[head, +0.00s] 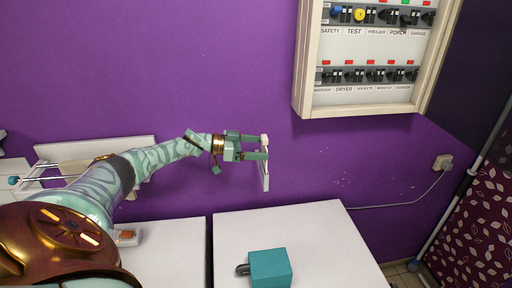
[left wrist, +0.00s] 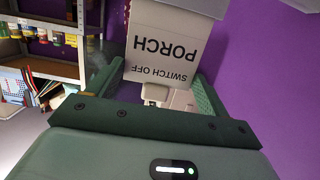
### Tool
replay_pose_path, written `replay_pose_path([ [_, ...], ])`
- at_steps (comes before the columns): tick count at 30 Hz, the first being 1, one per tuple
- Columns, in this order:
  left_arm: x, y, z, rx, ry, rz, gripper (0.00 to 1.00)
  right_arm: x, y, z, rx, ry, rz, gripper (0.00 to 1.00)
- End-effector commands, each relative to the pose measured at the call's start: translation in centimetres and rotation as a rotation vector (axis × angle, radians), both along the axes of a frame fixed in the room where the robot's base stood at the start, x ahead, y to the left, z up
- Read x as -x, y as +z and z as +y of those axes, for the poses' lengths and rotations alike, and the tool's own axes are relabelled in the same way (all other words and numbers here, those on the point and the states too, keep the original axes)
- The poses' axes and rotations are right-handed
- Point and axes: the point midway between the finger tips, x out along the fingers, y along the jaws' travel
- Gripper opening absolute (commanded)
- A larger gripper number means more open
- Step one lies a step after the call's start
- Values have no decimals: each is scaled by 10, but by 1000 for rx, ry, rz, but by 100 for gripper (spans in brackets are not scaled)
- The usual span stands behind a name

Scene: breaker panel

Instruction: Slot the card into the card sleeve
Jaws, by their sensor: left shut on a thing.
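The card (left wrist: 165,45) shows in the left wrist view as a white plate with upside-down print reading "SWITCH OFF PORCH". In the head view the card (head: 265,173) is a thin white upright strip, seen nearly edge-on. My left gripper (head: 263,147) is shut on the card, in front of the purple wall and above the white tables. In the left wrist view the card lies between the two green fingers. I cannot make out the card sleeve for certain. My right gripper is not in view.
The breaker panel (head: 376,60) hangs on the wall at upper right, with labelled switch rows and a yellow round tag (head: 359,15). A teal block (head: 270,268) with a dark loop sits on the right white table (head: 330,235). A wall socket (head: 443,162) with a cable is farther right.

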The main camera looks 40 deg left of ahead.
Motion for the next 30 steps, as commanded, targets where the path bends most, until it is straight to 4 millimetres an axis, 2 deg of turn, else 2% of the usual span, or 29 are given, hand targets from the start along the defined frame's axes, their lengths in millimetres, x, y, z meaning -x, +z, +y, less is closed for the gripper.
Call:
replay_pose_path([
  [23,0,-20,0,1,0,1,57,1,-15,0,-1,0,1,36],
  [24,0,-19,0,0,0,0,87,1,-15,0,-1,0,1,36],
  [25,0,-19,0,0,0,0,96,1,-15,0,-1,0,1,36],
  [26,0,-19,0,0,0,0,100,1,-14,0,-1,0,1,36],
  [30,0,-19,0,0,0,0,100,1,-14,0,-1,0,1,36],
])
